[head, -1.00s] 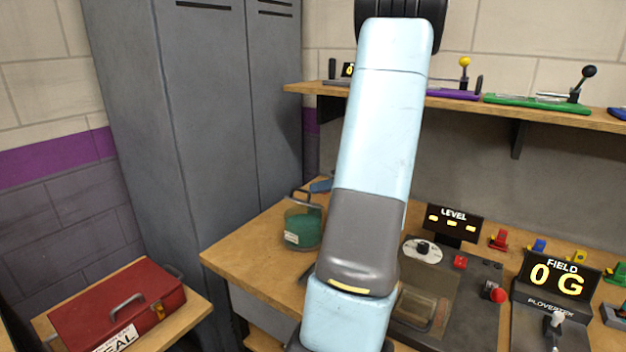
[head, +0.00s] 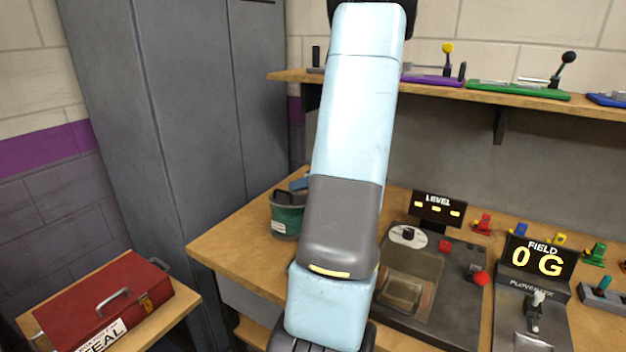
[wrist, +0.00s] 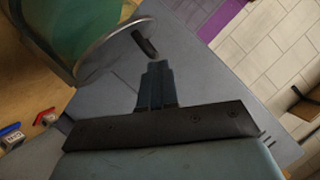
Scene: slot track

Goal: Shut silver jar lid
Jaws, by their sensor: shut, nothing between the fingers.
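The jar (head: 287,222), with green sides and a pale label, stands at the left end of the workbench in the head view. A dark handle rises at its top. In the wrist view the green jar (wrist: 75,22) fills the upper left, and the silver lid (wrist: 112,42) shows as a thin rim across its mouth, with a dark knob or handle (wrist: 145,45) on its outer side. I cannot tell whether the lid is fully seated. My gripper (wrist: 157,66) is shut and empty, its tips close to that knob; contact is unclear. My arm hides the gripper in the head view.
A workbench (head: 235,250) carries a dark control panel (head: 450,270) and a FIELD display (head: 537,258) to the right. Grey lockers (head: 170,120) stand behind. A red toolbox (head: 105,305) is lower left. A shelf (head: 430,88) runs above the bench.

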